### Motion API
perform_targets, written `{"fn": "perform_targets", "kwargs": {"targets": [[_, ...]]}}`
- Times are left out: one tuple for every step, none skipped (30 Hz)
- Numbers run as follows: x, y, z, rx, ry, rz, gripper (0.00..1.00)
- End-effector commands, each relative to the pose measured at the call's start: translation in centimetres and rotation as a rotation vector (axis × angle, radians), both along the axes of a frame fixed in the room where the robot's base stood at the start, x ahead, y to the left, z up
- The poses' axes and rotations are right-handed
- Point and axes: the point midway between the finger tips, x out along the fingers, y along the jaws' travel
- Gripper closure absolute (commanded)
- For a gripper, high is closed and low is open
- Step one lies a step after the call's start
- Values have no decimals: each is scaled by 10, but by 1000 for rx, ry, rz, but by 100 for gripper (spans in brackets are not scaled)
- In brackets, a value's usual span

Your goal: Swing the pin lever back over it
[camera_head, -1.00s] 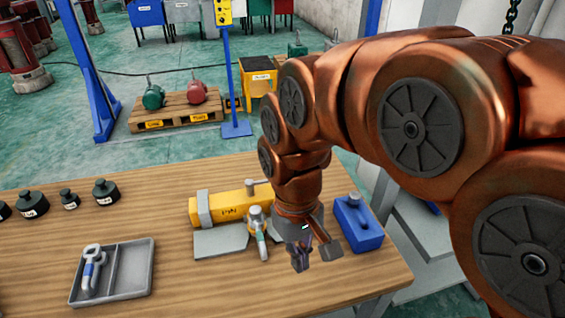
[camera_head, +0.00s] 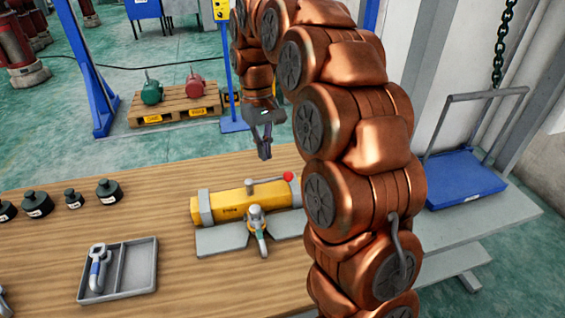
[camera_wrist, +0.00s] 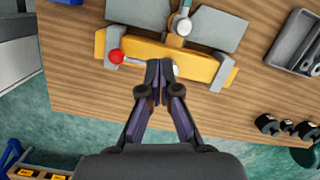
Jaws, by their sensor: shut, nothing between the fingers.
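A yellow bar fixture (camera_head: 232,207) with grey clamps lies on the table; it also shows in the wrist view (camera_wrist: 205,65). The pin lever (camera_head: 268,182) is a thin grey rod on top, running right from its pivot to a red knob (camera_head: 288,176). In the wrist view the knob (camera_wrist: 116,56) is left of my fingertips, and they partly cover the pivot end. My gripper (camera_head: 265,155) is shut and empty, raised above and behind the bar, apart from the lever.
A grey divided tray (camera_head: 118,290) holding a shackle-like part stands front left. Several dark weights (camera_head: 73,198) line the table's left. My arm covers the table's right side. Beyond it are a blue platform cart (camera_head: 465,178) and a hanging chain (camera_head: 503,45).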

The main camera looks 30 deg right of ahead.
Motion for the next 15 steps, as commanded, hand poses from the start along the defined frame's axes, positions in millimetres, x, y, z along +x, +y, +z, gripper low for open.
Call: {"fn": "perform_targets", "kwargs": {"targets": [[12, -4, 0, 1, 3, -5, 100], [18, -7, -2, 1, 8, -7, 100], [26, -11, -2, 0, 9, -11, 100], [32, -14, -2, -1, 10, -14, 100], [38, -16, -4, -2, 13, -17, 100], [46, -21, -6, -4, 15, -22, 100], [52, -24, -6, -6, 14, -26, 100], [57, -27, -8, -8, 16, -30, 100], [64, -31, -10, -9, 22, -34, 100], [69, -34, -12, -11, 24, -38, 100], [74, -37, -13, -12, 25, -41, 100], [81, -41, -16, -14, 28, -46, 100], [86, -45, -18, -18, 29, -51, 100], [91, -48, -20, -20, 30, -56, 100], [96, -53, -22, -23, 32, -62, 100]]}}
